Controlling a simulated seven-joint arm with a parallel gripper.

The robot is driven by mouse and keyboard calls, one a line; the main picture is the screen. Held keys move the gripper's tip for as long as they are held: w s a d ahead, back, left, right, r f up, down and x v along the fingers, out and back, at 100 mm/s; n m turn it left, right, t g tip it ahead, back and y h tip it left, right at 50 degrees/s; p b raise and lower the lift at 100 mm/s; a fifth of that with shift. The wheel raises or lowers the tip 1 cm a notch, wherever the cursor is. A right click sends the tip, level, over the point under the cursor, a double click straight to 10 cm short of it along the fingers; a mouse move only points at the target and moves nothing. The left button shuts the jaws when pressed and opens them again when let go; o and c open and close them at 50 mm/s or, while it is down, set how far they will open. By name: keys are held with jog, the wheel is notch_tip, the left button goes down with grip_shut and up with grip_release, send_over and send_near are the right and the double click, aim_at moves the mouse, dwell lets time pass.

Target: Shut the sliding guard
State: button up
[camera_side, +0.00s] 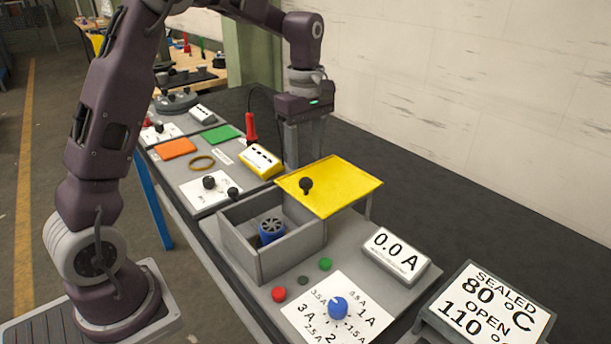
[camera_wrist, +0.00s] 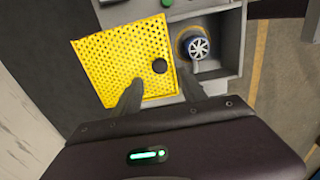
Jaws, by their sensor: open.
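The sliding guard (camera_side: 335,182) is a flat yellow panel with a black knob (camera_side: 306,186). In the side view it lies mostly to the right of the grey open-topped box (camera_side: 265,262), leaving most of the opening uncovered. A blue wheel (camera_side: 271,229) shows inside the box. In the wrist view the guard (camera_wrist: 120,60) is a perforated yellow sheet left of the box compartment, its knob (camera_wrist: 159,66) near its right edge. My gripper (camera_side: 304,150) is open and empty, behind the guard in the side view. In the wrist view its fingertips (camera_wrist: 160,84) point towards the knob, apart from it.
A blue dial (camera_side: 338,307), a red button (camera_side: 279,294) and a green button (camera_side: 325,264) are in front of the box. A 0.0 A meter (camera_side: 396,257) and a temperature sign (camera_side: 488,307) stand at right. A yellow instrument (camera_side: 260,162) and a red-handled tool (camera_side: 250,128) sit near my gripper.

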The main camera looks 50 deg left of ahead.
aim_at(306, 179)
notch_tip(306, 179, down, 6)
jog(key=shift+f, duration=0.1)
grip_shut()
dwell(1.5)
